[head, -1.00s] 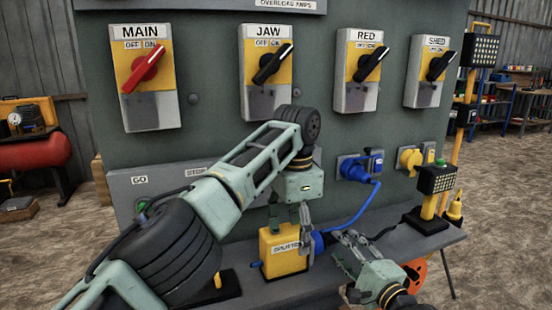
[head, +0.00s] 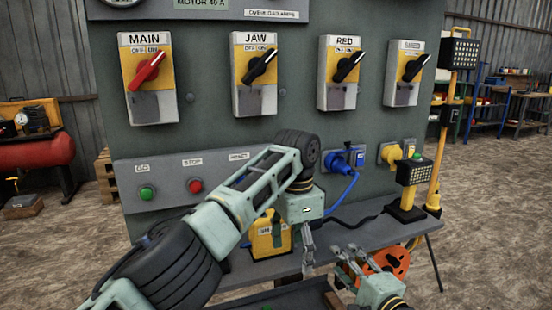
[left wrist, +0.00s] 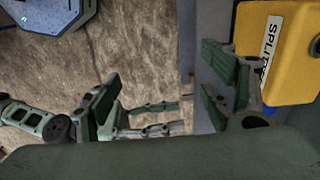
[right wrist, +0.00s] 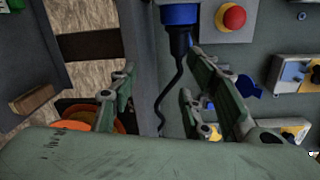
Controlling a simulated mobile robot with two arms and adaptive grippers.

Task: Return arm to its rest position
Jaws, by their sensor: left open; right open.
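My left arm (head: 222,212) reaches in from the left across the front of the grey-green control panel. Its gripper (head: 308,256) points down in front of the bench, right of the yellow splitter box (head: 262,246). The arm partly hides that box. In the left wrist view the left gripper (left wrist: 168,95) is open and empty, with the splitter box (left wrist: 292,45) beyond its right finger. My right gripper (head: 350,258) is low at the right, above the bench's front edge. In the right wrist view the right gripper (right wrist: 165,95) is open, with nothing held between its fingers.
The MAIN switch (head: 148,72), JAW switch (head: 260,68), RED switch (head: 345,68) and SHED switch (head: 408,68) all have knobs tilted to the upper right. A green button (head: 147,192) and red button (head: 195,186) sit below. An orange reel (head: 392,262) is close to my right gripper.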

